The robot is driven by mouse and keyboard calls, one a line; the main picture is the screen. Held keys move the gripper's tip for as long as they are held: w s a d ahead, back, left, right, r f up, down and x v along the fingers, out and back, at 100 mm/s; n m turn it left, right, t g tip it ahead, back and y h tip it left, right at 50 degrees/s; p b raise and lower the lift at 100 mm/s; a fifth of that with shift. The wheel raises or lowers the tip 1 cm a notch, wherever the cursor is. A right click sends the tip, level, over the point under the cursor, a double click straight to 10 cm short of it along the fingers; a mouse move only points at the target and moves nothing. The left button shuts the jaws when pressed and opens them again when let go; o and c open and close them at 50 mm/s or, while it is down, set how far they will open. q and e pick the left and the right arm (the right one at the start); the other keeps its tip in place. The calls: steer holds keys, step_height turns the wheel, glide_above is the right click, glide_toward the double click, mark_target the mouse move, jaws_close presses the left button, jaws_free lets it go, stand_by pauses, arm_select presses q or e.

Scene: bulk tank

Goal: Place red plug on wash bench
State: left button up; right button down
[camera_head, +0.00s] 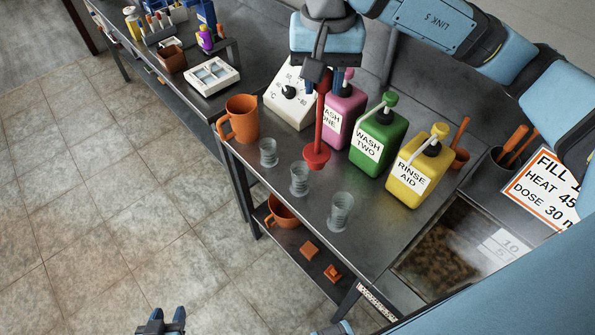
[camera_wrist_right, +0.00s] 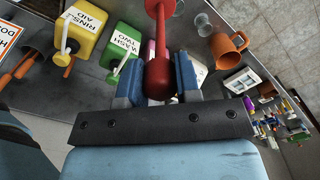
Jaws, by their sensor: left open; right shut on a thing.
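The red plug (camera_head: 319,130) is a long red rod with a round disc at its lower end. It hangs roughly upright from my right gripper (camera_head: 320,88), over the wash bench (camera_head: 290,205). In the right wrist view the plug (camera_wrist_right: 160,75) sits between the two blue fingers of my right gripper (camera_wrist_right: 160,62). Its disc is in front of the pink bottle and near the clear cups; I cannot tell whether it touches the bench top. My left gripper (camera_head: 165,322) is open and empty, low over the floor at the bottom edge.
Pink (camera_head: 345,112), green (camera_head: 378,142) and yellow (camera_head: 417,172) pump bottles line the bench. Several clear cups (camera_head: 300,180), an orange jug (camera_head: 240,118) and a white dial box (camera_head: 289,98) stand near the plug. A sunken basin (camera_head: 440,250) lies at right.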

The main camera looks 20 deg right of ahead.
mark_target(317, 153)
step_height(317, 153, down, 15)
steer(key=p, duration=0.2)
steer(key=shift+s+r+p, duration=0.1)
steer(key=shift+r+p, duration=0.05)
steer(key=shift+p, duration=0.15)
steer(key=shift+f, duration=0.55)
step_height(317, 153, down, 3)
steer(key=shift+f+p, duration=0.1)
steer(key=shift+p, duration=0.25)
steer(key=shift+f, duration=0.3)
